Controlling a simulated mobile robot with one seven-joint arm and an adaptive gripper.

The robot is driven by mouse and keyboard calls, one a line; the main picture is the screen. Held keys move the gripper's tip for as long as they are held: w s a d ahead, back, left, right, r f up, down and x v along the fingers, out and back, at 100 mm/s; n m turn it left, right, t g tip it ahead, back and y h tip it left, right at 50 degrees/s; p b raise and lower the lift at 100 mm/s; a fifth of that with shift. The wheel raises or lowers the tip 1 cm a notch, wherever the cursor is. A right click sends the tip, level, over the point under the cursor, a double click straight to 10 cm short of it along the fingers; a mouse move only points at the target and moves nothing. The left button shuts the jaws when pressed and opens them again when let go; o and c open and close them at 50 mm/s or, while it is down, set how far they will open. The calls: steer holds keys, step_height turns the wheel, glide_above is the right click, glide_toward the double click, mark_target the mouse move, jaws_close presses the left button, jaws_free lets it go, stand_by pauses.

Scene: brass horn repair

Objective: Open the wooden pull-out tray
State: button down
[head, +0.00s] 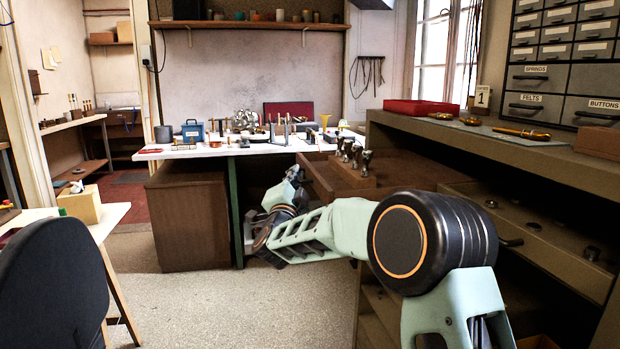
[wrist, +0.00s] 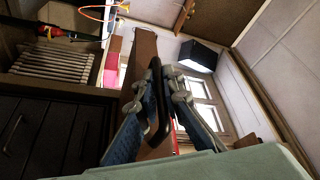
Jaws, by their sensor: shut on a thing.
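The wooden pull-out tray (head: 318,178) is brown and juts out to the left from the workbench on the right in the head view. Its brown front (wrist: 145,50) runs up the middle of the wrist view. A black bar handle (wrist: 160,118) is on that front. My gripper (wrist: 157,78) is shut on this handle, one finger on each side of it. In the head view my gripper (head: 290,184) is at the tray's left end, small and partly hidden by its own links. The tray's far inside is partly hidden by its contents.
Several metal pieces (head: 366,160) stand in a row at the tray. A lower open drawer (head: 560,240) with small parts lies to the right, behind my arm. A white-topped table (head: 180,153) stands behind. A dark chair (head: 50,285) is at front left. The floor between is clear.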

steer(key=shift+s+a, duration=0.1)
steer(key=shift+a, duration=0.2)
steer(key=c, duration=2.3)
jaws_free()
steer(key=shift+c, duration=0.2)
steer(key=shift+s, duration=0.1)
steer(key=v, duration=1.1)
steer(key=shift+s, duration=0.35)
steer(key=shift+f, duration=0.1)
